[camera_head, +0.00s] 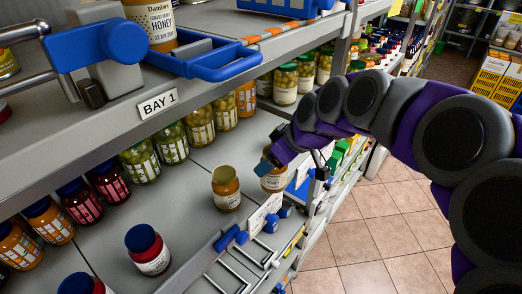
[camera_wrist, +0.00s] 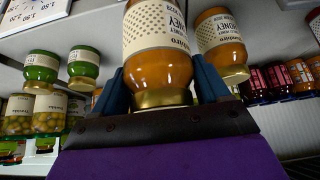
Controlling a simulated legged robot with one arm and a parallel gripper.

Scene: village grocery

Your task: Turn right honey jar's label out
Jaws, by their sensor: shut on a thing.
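In the wrist view, the right honey jar (camera_wrist: 160,68), amber with a gold lid and cream dotted label, stands between the blue fingers of my gripper (camera_wrist: 160,88), which is shut on it. The wrist picture appears upside down. In the head view, this jar (camera_head: 273,179) is near the lower shelf's front edge, partly hidden by my gripper (camera_head: 268,163). A second honey jar (camera_head: 227,188) stands just left of it, apart, and also shows in the wrist view (camera_wrist: 220,45).
Green-lidded olive jars (camera_head: 172,143) and dark-lidded jars (camera_head: 107,183) line the lower shelf behind. A red jar with a blue lid (camera_head: 147,249) stands nearer the front. The upper shelf edge carries a BAY 1 sign (camera_head: 158,104) and blue trays (camera_head: 222,62). Tiled floor (camera_head: 385,225) is clear at right.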

